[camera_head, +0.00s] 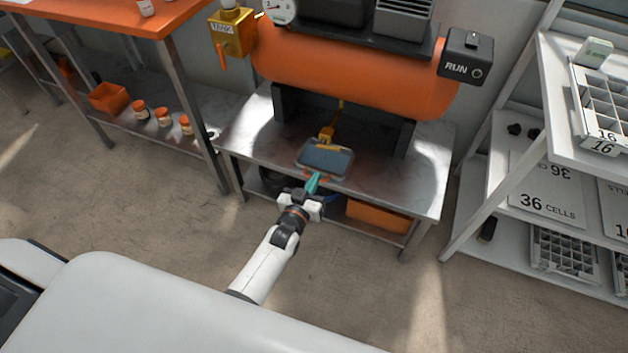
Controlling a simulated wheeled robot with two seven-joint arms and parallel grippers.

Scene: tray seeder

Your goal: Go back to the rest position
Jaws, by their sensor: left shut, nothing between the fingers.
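My left gripper (313,183) is at the front edge of the low metal table, just in front of a small grey tray (326,158) under the orange compressor tank. Its teal fingers are together with nothing seen between them. From this view I cannot tell whether the fingertips touch the tray's rim. My left arm reaches forward from the bottom of the picture. My right gripper is not in view.
The orange tank (345,72) stands above the metal table (408,182). An orange-topped bench (105,14) is at left. A white shelf rack (532,170) with cell trays is at right. The floor (130,215) between is clear.

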